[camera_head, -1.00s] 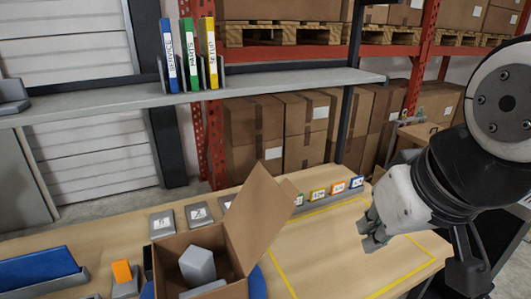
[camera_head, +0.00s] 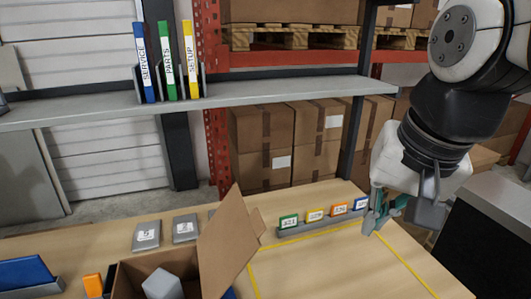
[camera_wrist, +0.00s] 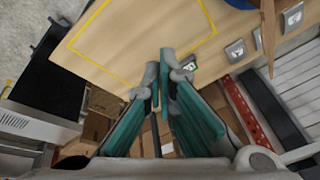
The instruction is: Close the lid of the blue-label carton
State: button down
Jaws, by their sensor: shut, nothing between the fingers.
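The brown carton (camera_head: 128,277) stands open at the lower left of the head view, cut off by the bottom edge. Its lid flap (camera_head: 228,243) stands up, tilted, on its right side. A grey block (camera_head: 162,285) shows inside. My gripper (camera_head: 369,228) is shut and empty, well to the right of the carton, near the right end of the card row. The wrist view shows its fingers with teal pads (camera_wrist: 160,55) together. A brown panel at that view's upper right, probably the lid (camera_wrist: 268,30), shows only partly.
A row of green (camera_head: 289,220), yellow (camera_head: 315,215), orange (camera_head: 338,209) and blue (camera_head: 360,204) cards stands in a grey holder. A yellow outline (camera_head: 253,281) marks clear table between carton and gripper. A grey shelf (camera_head: 270,108) with binders spans behind.

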jog(key=w+a+m+g+y, duration=0.2)
jog(key=w+a+m+g, duration=0.4)
jog(key=w+m, duration=0.45)
jog(key=a+f+t+p, duration=0.1)
jog(key=a+f+p, duration=0.1)
jog(key=a+f, duration=0.4)
jog(key=shift+s+a+f+y, duration=0.25)
jog(key=shift+s+f+y, duration=0.1)
jog(key=shift+f, duration=0.7)
